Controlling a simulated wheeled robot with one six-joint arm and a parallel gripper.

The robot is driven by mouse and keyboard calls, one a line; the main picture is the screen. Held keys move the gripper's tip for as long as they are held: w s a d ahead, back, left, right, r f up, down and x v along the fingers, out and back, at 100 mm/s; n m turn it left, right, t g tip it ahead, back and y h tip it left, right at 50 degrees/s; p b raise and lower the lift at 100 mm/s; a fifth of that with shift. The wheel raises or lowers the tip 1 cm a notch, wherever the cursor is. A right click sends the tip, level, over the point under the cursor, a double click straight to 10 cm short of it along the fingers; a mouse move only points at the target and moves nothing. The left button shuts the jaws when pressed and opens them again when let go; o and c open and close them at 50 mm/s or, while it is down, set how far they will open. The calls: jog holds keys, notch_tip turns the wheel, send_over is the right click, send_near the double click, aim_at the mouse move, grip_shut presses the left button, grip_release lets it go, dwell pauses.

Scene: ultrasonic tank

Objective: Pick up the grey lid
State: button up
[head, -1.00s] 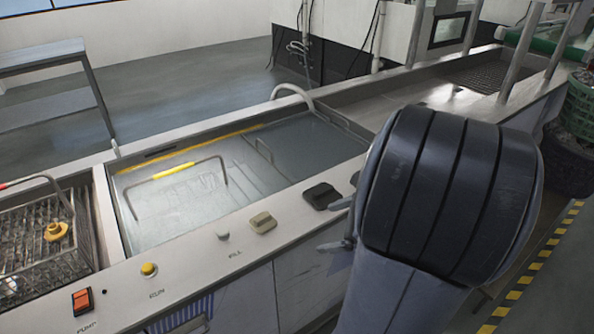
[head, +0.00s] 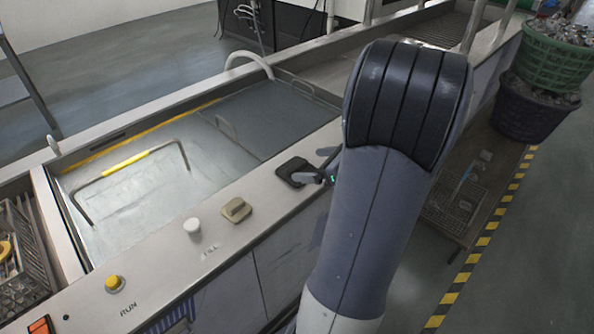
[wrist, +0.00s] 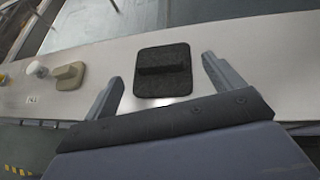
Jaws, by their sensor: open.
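A dark grey, nearly black square lid (head: 293,172) with a raised ridge lies on the pale counter edge in front of the tank. It also shows in the wrist view (wrist: 163,72), lying ahead of and between my finger lines. My gripper (wrist: 163,72) is open, with one finger on each side of the lid and nothing held. In the head view my gripper (head: 328,165) is just right of the lid, partly hidden by my arm. I cannot tell the exact height of the fingers above the counter.
A beige block with a ridge (head: 236,210) and a white knob (head: 192,228) stand left of the lid. The tank (head: 150,185) behind has a yellow-gripped handle (head: 125,163). A yellow button (head: 114,284) is farther left. Stacked baskets (head: 545,80) stand at the right.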

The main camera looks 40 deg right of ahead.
aim_at(299, 166)
jog(key=x, duration=0.4)
jog(key=shift+a+f, duration=0.1)
jog(key=shift+f, duration=0.05)
jog(key=shift+c, duration=0.2)
jog(key=c, duration=0.8)
